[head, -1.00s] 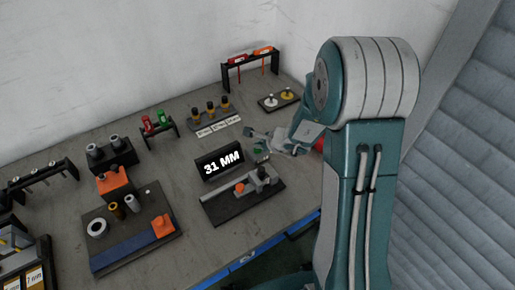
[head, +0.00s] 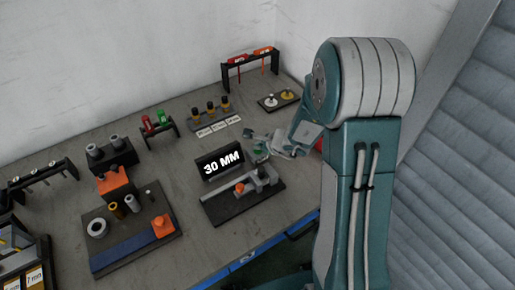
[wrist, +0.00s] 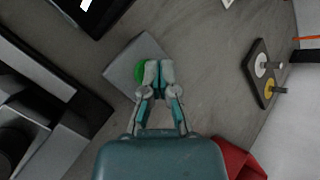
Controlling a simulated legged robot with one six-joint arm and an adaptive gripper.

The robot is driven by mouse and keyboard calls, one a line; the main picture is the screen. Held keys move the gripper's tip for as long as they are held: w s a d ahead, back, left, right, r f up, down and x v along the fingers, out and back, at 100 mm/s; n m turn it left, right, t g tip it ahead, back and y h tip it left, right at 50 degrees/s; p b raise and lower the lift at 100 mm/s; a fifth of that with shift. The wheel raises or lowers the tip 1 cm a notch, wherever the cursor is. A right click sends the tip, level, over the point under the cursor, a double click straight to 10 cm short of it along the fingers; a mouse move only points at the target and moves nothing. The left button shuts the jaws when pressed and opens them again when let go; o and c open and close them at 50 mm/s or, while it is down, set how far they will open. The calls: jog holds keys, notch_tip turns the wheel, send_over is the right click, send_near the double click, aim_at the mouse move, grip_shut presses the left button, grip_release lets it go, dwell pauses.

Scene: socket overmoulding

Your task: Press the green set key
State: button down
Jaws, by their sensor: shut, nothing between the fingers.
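The green set key (wrist: 139,72) sits on a small grey block (wrist: 121,70), seen in the wrist view. In the head view the green key (head: 259,148) is small, just right of the display. My gripper (wrist: 158,73) is shut and empty, its fingertips over the right part of the key and hiding some of it. I cannot tell whether they touch it. In the head view my gripper (head: 268,142) is low over the bench beside the display. The black display (head: 219,163) reads "30 MM".
A dark fixture with a grey slide (head: 240,197) lies in front of the display. A plate with white and yellow pegs (head: 279,101) is behind my gripper. A rack with yellow-topped parts (head: 210,110) stands at the back. Bare bench lies around the key block.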

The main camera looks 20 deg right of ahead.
jog(key=shift+r, duration=0.8)
jog(key=shift+r, duration=2.5)
